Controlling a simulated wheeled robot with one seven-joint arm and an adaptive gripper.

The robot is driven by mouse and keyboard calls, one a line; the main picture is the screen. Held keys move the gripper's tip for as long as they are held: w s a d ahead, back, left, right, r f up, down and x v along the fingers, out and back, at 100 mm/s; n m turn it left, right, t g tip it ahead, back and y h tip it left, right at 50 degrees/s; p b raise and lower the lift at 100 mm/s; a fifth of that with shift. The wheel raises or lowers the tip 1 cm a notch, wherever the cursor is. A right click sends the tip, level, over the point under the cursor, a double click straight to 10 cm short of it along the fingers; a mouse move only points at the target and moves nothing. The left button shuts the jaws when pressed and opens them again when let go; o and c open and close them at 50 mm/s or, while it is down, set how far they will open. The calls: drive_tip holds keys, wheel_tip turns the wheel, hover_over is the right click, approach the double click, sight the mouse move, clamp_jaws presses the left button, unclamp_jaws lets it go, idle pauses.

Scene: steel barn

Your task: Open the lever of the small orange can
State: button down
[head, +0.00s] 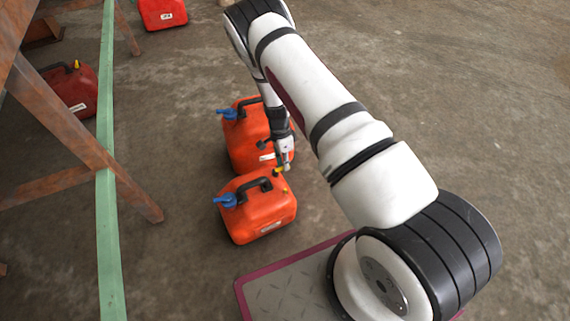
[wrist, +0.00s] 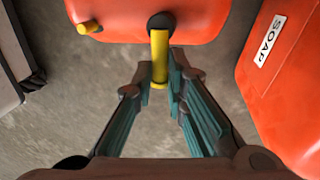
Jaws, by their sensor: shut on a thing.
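The small orange can (head: 258,212) stands upright on the floor in front of a larger orange can (head: 240,146). It has a black handle, a blue part at its left and yellow parts at its right end. In the wrist view the small can (wrist: 205,18) fills the top, with a yellow lever (wrist: 159,45) sticking out towards me. My gripper (wrist: 160,74) is shut on that lever, one finger at each side. In the head view my gripper (head: 285,164) is at the can's back right top edge. The fingertip contact is too small to tell there.
The larger can, close to my gripper, shows a SOAP label (wrist: 270,40) in the wrist view. Red cans (head: 70,90) (head: 162,12) stand at the left and far back. A rusty steel frame (head: 75,125) and green strip (head: 107,200) are left. Floor at right is clear.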

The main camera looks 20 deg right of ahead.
drive_tip(key=shift+w+n, duration=0.1)
drive_tip(key=shift+n, duration=0.2)
drive_tip(key=c, duration=1.6)
unclamp_jaws()
drive_tip(key=shift+r, duration=0.1)
wheel_tip(320, 180, up, 12)
drive_tip(key=w, duration=0.2)
drive_tip(key=shift+w+a+f, duration=0.15)
drive_tip(key=shift+f, duration=0.1)
